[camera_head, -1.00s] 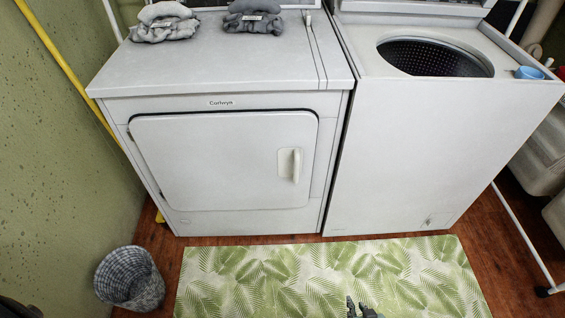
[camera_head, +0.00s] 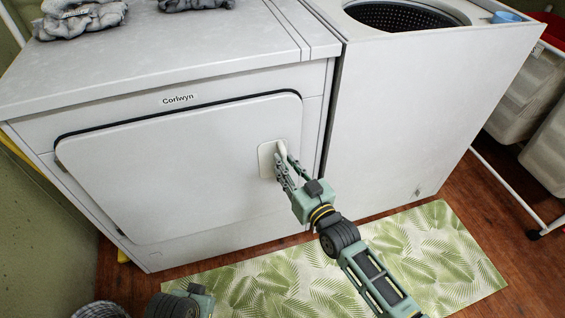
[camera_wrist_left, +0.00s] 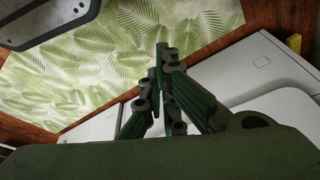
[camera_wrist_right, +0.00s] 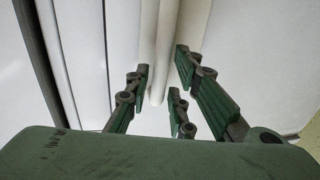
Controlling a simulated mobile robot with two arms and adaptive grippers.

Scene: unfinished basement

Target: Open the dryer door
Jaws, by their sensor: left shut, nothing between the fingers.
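The white dryer (camera_head: 60,85) has a front door (camera_head: 170,165) that looks closed, with a dark seam along its top edge. Its white handle (camera_head: 283,148) is at the door's right side. My right gripper (camera_head: 286,170) is at the handle, its fingers on either side of it. In the right wrist view the gripper (camera_wrist_right: 162,72) has its fingertips apart with the pale handle (camera_wrist_right: 165,40) between them; whether they press on it is unclear. My left gripper (camera_wrist_left: 162,55) is shut and empty, with its fingertips together in front of the leaf mat (camera_wrist_left: 95,60).
A white washer (camera_head: 420,110) with an open top stands right of the dryer. Folded grey cloths (camera_head: 80,18) lie on the dryer. The leaf-pattern mat (camera_head: 430,240) lies in front. A woven basket (camera_head: 100,310) is at lower left, and pale bins (camera_head: 525,95) are at right.

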